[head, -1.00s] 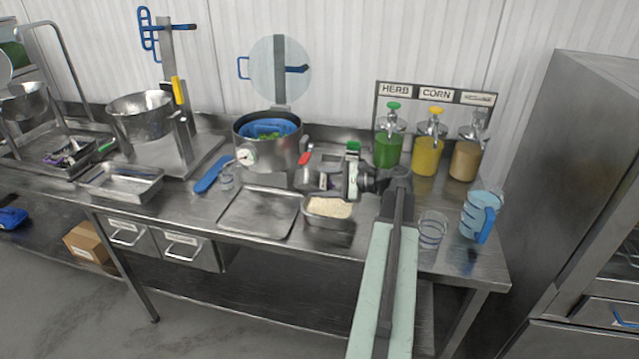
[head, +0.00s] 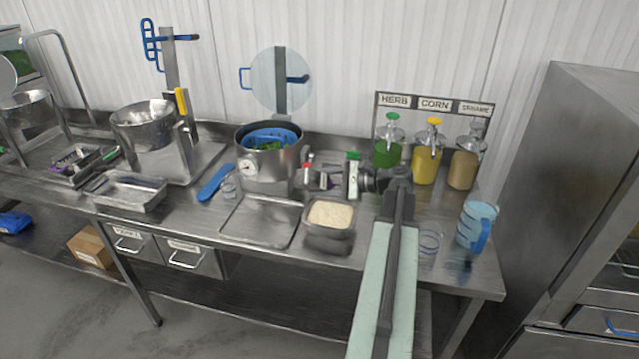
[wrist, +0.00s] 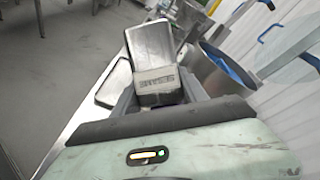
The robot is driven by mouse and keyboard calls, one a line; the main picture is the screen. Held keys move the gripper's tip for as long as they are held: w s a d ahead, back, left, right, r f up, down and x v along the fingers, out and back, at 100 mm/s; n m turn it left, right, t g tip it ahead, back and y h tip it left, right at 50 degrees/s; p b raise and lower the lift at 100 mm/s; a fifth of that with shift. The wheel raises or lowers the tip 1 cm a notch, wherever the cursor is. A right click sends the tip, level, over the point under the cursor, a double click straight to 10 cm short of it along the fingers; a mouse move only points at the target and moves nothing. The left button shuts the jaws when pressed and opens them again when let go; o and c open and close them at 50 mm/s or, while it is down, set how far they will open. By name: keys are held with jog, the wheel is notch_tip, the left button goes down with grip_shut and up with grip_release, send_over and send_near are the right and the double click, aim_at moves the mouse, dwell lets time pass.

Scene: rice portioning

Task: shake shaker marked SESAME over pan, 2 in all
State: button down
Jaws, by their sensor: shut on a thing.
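My gripper (wrist: 160,95) is shut on a metal shaker (wrist: 152,45); the label on its near end seems to read SESAME. In the head view my gripper (head: 347,181) is above the counter, behind the small metal pan. That pan (head: 328,240) holds pale grains and stands at the counter's front. The shaker is small and cluttered there, so its exact tilt is hard to tell. I cannot pick out the pan in the wrist view.
A flat tray (head: 245,236) lies left of the pan. A pot (head: 268,168) with a blue insert stands behind it. Green, yellow (head: 426,166) and tan dispensers stand at the back right. A blue-handled jug (head: 477,226) is near the right edge.

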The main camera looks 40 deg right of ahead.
aim_at(321, 172)
notch_tip(321, 172, up, 4)
jog(key=p, duration=0.3)
jog(key=shift+f, duration=0.1)
